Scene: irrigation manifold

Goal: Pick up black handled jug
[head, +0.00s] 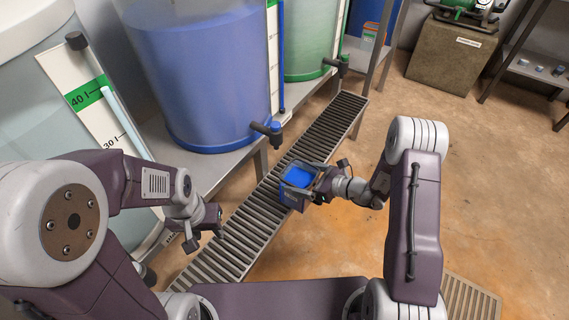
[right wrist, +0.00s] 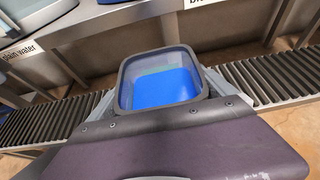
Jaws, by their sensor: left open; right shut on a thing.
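The jug (head: 290,198) is a small grey, square-rimmed container with blue liquid inside, over the slatted grating in the head view. It also shows in the right wrist view (right wrist: 203,83), upright with blue liquid in it. My right gripper (head: 316,186) is shut on the jug from its right side. The jug's handle is hidden by the gripper. I cannot tell whether the jug touches the grating. My left gripper (head: 206,234) is open and empty, left of the grating and well apart from the jug.
A large blue tank (head: 200,80) with a dark tap (head: 268,129) stands on the bench behind the grating. A green tank (head: 306,40) is beyond it, and a pale marked tank (head: 30,110) at left. The floor (head: 490,180) at right is clear.

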